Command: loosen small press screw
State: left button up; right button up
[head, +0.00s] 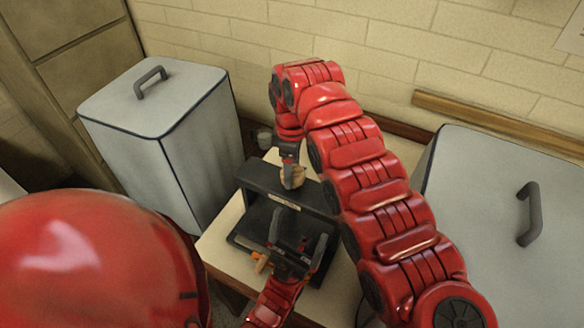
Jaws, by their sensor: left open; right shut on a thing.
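The small press (258,178) is a dark frame with a labelled top crossbar, standing on a cream table. A tan-brown knob (293,183) shows above the crossbar; I take it to be the press screw's top. My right gripper (292,168) comes down from above and is shut on this knob. My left gripper (299,240) is open in front of the press, below the crossbar, its two dark fingers apart with nothing seen between them. The screw's shaft and much of the press's inside are hidden behind the crossbar and the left gripper.
The cream table (220,243) is small, with little bare top. A tall grey lidded bin (160,105) stands left of it and another (480,200) stands right. A small orange item (260,263) shows beside my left gripper. A brick wall (390,50) is behind.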

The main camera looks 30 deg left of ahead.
dwell(0.3)
jog(key=o, duration=1.3)
notch_tip(320, 180, up, 3)
jog(key=shift+a+f+b, duration=0.1)
jog(key=shift+f+b, duration=0.1)
jog(key=shift+b, duration=0.15)
notch_tip(320, 180, up, 3)
jog(key=shift+r+p, duration=0.2)
jog(key=shift+p, duration=0.55)
notch_tip(320, 180, up, 12)
jog(key=p, duration=1.1)
jog(key=shift+f, duration=0.25)
